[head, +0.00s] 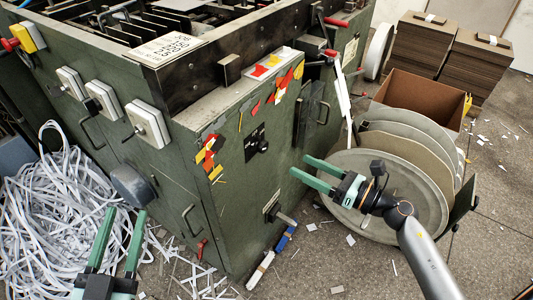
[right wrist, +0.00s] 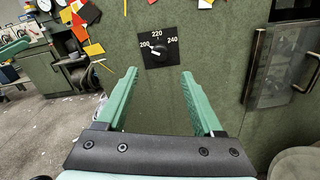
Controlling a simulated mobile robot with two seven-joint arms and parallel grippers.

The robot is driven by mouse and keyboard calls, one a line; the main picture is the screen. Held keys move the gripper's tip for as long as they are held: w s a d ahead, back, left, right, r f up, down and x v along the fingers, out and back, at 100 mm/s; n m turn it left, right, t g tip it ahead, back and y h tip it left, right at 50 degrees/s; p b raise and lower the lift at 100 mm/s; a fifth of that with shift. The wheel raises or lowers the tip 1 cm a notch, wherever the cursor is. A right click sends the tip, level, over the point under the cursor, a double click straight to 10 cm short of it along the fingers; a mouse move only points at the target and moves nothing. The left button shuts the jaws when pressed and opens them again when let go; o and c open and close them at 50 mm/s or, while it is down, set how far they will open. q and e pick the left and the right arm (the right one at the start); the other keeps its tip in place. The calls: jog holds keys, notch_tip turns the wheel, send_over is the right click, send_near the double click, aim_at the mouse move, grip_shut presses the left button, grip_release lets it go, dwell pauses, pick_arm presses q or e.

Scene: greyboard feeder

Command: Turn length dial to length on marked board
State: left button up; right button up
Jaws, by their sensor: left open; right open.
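The length dial is a black plate with a dark knob (head: 263,146) on the green machine's side. In the right wrist view the dial (right wrist: 158,49) shows 200, 220 and 240, and the knob's white mark lies at the left, towards 200. My right gripper (head: 300,167) is open and empty, its fingers pointing at the machine, apart from the dial. In the right wrist view its fingertips (right wrist: 160,73) stand either side below the dial. My left gripper (head: 126,212) is open and empty at lower left.
The green machine (head: 190,190) fills the middle. Coloured paper tags (head: 209,158) are stuck around the dial. Round discs (head: 385,165) lean behind my right gripper, near a brown box (head: 420,98). White paper strips (head: 60,220) heap at left. A clear-covered panel (right wrist: 283,65) is right of the dial.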

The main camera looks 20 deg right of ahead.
aim_at(266, 148)
jog(key=x, duration=1)
jog(key=shift+w+a, duration=0.25)
grip_shut()
